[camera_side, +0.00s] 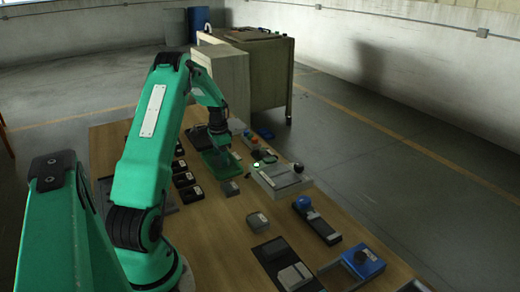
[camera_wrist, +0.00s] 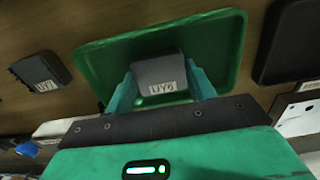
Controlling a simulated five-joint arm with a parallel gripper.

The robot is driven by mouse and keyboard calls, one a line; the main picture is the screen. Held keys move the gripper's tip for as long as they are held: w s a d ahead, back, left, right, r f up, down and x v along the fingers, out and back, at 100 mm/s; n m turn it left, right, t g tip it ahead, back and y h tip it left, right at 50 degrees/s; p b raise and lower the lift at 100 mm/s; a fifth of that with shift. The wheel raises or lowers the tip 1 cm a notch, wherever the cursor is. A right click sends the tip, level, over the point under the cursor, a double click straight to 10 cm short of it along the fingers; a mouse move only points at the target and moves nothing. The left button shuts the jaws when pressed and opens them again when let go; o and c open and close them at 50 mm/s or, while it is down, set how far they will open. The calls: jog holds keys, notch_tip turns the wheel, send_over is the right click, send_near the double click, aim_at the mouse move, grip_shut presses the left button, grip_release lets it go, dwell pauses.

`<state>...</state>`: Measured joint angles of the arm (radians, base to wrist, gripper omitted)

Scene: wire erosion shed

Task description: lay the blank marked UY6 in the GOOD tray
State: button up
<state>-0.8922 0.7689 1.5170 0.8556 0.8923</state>
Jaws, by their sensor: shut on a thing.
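A grey blank (camera_wrist: 158,70) with a white label that appears to read UY6 is between the two teal fingers of my gripper (camera_wrist: 161,84), which is shut on it. The blank is over the inside of a green tray (camera_wrist: 228,50) in the wrist view. I cannot tell whether it touches the tray floor. In the side view my gripper (camera_side: 221,147) points down over the green tray (camera_side: 211,168), and the arm and dim light hide most of the blank. No GOOD marking is readable on the tray.
Another labelled grey blank (camera_wrist: 42,72) lies beside the green tray; it also shows in the side view (camera_side: 229,188). A black tray (camera_wrist: 268,62) sits close on the tray's other side. Several dark blocks (camera_side: 184,180) stand nearby. A pale device (camera_side: 280,178) stands to the right.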

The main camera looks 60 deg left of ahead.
jog(key=o, duration=1.3)
jog(key=shift+f, duration=0.15)
jog(key=shift+r, duration=0.2)
notch_tip(320, 180, up, 12)
dwell(0.3)
